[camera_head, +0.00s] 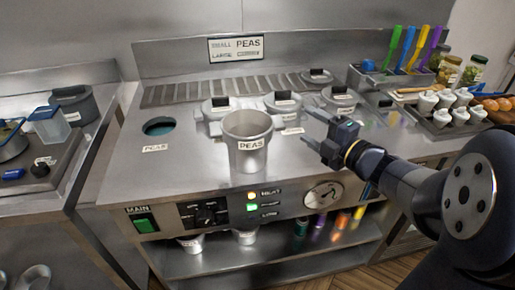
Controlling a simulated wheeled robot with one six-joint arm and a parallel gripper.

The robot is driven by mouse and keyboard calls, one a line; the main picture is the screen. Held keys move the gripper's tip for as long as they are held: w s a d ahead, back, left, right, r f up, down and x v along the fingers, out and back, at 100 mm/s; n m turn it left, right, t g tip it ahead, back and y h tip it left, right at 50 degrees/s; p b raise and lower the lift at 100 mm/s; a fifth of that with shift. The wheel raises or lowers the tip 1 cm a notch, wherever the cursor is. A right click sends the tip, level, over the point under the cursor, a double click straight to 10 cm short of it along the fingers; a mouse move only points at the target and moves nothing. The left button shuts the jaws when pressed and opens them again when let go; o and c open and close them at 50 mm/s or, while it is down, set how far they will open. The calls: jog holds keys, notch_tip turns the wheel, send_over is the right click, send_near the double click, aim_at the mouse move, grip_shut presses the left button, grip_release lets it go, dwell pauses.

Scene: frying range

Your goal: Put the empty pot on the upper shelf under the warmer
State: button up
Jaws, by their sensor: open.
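A metal pot (249,157) with a PEAS label stands upright on the front of the steel warmer top (190,185). Its rim is open and no food shows inside, though its bottom is hidden. My gripper (310,128) is just right of the pot, with its two fingers apart and pointing left toward it. Nothing shows between the fingers. A shelf (285,257) runs under the warmer, below the control panel. Its back is in shadow, and I cannot tell whether another shelf lies below it.
An open round well (159,127) is at the warmer's left. Several lidded pots (283,103) sit behind the pot. Two pale containers, one at left (190,243), and coloured bottles (320,228) stand under the warmer. The shelf's front middle looks clear. A tray of white cups (440,110) is right.

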aim_at(273, 123)
jog(key=w+a, duration=0.1)
jog(key=a, duration=0.2)
jog(key=w+a+f+n+g+y, duration=0.1)
jog(key=a, duration=0.2)
jog(key=w+a+n, duration=0.1)
jog(key=a, duration=0.2)
jog(key=shift+w+a+f+g+y, duration=0.2)
jog(key=shift+w+f+g+y, duration=0.1)
jog(key=shift+w+y, duration=0.1)
grip_shut()
dwell(0.6)
